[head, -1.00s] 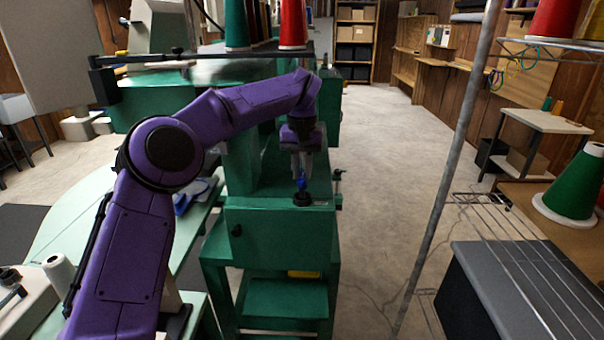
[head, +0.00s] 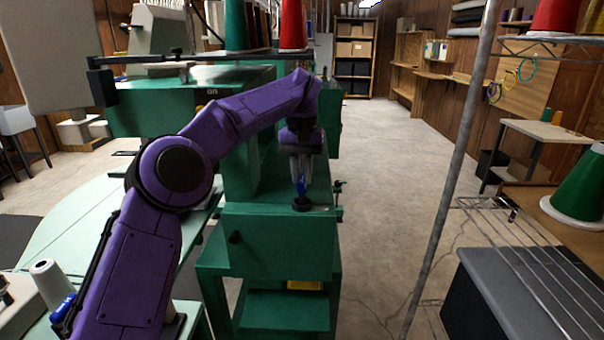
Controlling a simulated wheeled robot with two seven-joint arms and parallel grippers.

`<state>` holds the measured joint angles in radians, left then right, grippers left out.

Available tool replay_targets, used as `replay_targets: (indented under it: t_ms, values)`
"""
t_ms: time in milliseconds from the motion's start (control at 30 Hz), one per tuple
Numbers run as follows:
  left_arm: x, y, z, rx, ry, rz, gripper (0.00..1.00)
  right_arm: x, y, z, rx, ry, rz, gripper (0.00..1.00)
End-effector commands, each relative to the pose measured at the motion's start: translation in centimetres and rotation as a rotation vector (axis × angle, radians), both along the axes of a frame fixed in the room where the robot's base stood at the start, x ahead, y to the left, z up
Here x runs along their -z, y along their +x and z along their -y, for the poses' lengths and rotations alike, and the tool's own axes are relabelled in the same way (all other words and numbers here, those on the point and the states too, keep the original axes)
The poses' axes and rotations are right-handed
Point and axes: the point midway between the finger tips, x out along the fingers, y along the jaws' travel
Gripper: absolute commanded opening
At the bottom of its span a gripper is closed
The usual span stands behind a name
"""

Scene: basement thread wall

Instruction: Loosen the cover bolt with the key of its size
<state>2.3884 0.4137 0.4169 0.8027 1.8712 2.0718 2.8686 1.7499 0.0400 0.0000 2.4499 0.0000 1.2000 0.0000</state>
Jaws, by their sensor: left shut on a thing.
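My left gripper (head: 301,164) points down over the green machine (head: 280,228) and is shut on a blue-handled key (head: 301,186). The key stands roughly upright, its lower end at a round black fitting (head: 301,204) on the machine's top, which looks like the cover bolt. I cannot tell whether the key is seated in it or only touching it from above. The key's size is too small to read. My right gripper is not in view.
A blue object (head: 63,307) lies beside a white cone (head: 51,280) at lower left, partly behind my arm. A grey pole (head: 448,185) rises to the right. A dark box with a grey lid (head: 520,295) stands at lower right. The floor between (head: 395,170) is clear.

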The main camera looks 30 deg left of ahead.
Motion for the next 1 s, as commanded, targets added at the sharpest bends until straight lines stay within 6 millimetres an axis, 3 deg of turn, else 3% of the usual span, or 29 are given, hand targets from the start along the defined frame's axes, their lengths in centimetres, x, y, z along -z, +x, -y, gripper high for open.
replay_targets:
  t_ms: [800,1000]
  values:
    - [-6.2,0.0,0.1,0.015,0.000,0.002,0.00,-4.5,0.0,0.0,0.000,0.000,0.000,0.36]
    - [-6.1,0.0,0.0,0.015,0.000,0.002,0.00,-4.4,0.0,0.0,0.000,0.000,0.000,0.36]
